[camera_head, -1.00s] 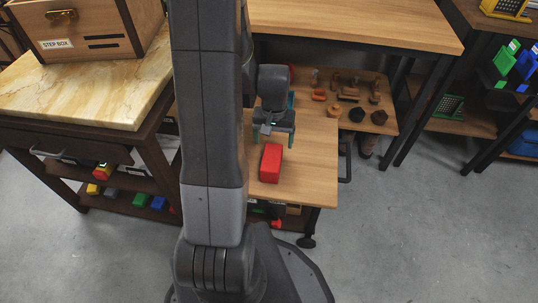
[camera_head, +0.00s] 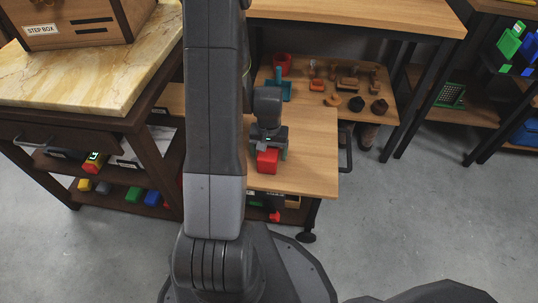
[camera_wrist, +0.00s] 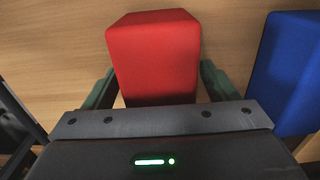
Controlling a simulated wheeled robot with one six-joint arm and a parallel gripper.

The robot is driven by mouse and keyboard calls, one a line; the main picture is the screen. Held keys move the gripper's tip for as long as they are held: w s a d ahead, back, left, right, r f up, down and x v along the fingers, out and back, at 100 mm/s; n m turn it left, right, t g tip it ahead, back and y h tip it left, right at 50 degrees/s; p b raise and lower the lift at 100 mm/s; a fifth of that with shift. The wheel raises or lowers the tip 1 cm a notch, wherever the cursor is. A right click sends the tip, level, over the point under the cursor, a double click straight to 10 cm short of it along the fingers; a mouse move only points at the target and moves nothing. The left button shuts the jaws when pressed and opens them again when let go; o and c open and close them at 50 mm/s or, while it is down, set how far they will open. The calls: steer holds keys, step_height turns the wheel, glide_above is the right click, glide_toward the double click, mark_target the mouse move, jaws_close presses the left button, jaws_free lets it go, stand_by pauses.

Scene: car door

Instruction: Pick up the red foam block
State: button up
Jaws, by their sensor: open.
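The red foam block (camera_head: 267,161) stands on the wooden tabletop (camera_head: 310,178), and my gripper (camera_head: 270,152) is low over it. In the wrist view the red block (camera_wrist: 153,52) lies between the two dark green fingers of my gripper (camera_wrist: 158,84). The fingers are spread, one on each side, with a narrow gap of wood showing by each. My gripper body hides the near end of the block.
A blue block (camera_wrist: 288,75) is right of the right finger in the wrist view. Behind the tabletop, a shelf (camera_head: 310,110) holds wooden pieces and a red object (camera_head: 283,64). A marble-topped cabinet (camera_head: 85,80) stands at left.

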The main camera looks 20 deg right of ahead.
steer(key=shift+c, duration=0.4)
steer(key=c, duration=1)
steer(key=shift+r, duration=0.2)
